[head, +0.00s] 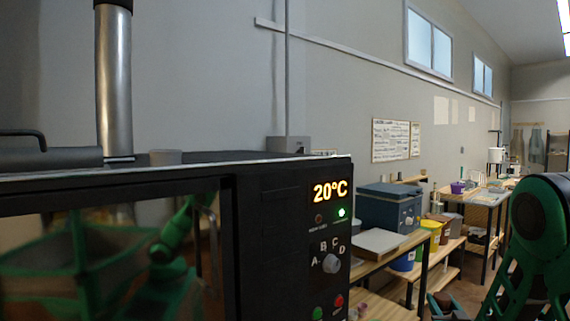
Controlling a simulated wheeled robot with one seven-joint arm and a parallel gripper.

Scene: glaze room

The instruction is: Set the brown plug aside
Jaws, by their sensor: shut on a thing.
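My gripper (440,306) shows at the bottom edge, right of centre, partly cut off by the frame. It is shut on a small dark brown thing (452,301), which looks like the brown plug; its lower part is out of view. My green arm rises at the right edge. The black kiln (270,220) fills the left and middle, well left of my gripper.
The kiln's panel shows 20°C (330,191) above a knob. A metal flue pipe (115,85) stands on its top. To the right, a low bench (385,262) carries a blue-grey box (389,207) and several buckets. Tables stand farther back.

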